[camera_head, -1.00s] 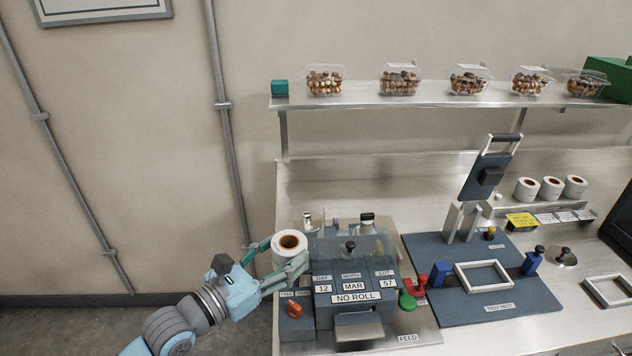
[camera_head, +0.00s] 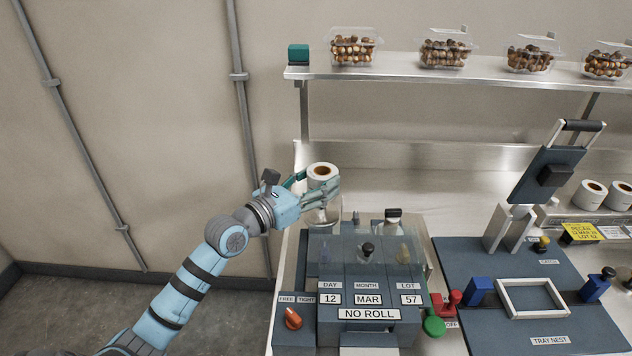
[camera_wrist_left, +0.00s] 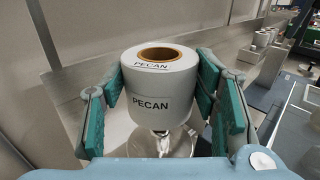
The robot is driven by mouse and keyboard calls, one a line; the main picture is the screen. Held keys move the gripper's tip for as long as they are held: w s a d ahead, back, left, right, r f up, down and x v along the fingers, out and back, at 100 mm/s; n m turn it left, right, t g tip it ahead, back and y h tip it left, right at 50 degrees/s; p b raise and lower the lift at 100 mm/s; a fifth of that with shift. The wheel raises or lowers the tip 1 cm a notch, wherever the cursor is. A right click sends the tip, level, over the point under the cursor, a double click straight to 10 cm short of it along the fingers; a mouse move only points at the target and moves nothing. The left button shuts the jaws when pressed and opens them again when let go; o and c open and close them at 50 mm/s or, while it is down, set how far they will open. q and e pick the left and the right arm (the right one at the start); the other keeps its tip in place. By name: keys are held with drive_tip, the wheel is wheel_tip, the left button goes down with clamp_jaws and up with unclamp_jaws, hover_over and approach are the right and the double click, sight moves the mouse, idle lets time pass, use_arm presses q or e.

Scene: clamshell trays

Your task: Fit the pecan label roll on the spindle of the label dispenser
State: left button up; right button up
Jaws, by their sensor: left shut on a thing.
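The pecan label roll (camera_head: 322,171) is white with a brown core and sits upright in my left gripper (camera_head: 318,182). In the left wrist view the roll (camera_wrist_left: 160,100) reads PECAN on its side and top, with a green finger pad on each side; my left gripper (camera_wrist_left: 160,105) is shut on it. The label dispenser (camera_head: 368,299) is a dark blue-grey machine reading 12, MAR, 57 and NO ROLL. The roll is above and behind the dispenser's left rear. A metallic round part shows below the roll in the wrist view; I cannot tell whether they touch. My right gripper is out of view.
An orange knob (camera_head: 293,318) marked FREE and TIGHT is at the dispenser's left. Red and green controls (camera_head: 434,326) are at its right. The tray nest (camera_head: 535,299) and raised press arm (camera_head: 548,172) stand further right. Clamshells of nuts line the shelf (camera_head: 420,75) above.

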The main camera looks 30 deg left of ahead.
use_arm(q)
wheel_tip(320, 180, down, 2)
drive_tip(key=shift+f+b, duration=0.1)
drive_tip(key=shift+b, duration=0.75)
drive_tip(key=shift+s+a+f+b, duration=0.1)
drive_tip(key=shift+s+f+b, duration=0.05)
drive_tip(key=shift+f+b, duration=1.1)
drive_tip(key=shift+f, duration=0.55)
drive_tip(key=o, duration=1.3)
drive_tip(key=shift+r, duration=0.1)
wheel_tip(320, 180, up, 5)
drive_tip(key=p, duration=0.6)
drive_tip(key=shift+r, duration=0.15)
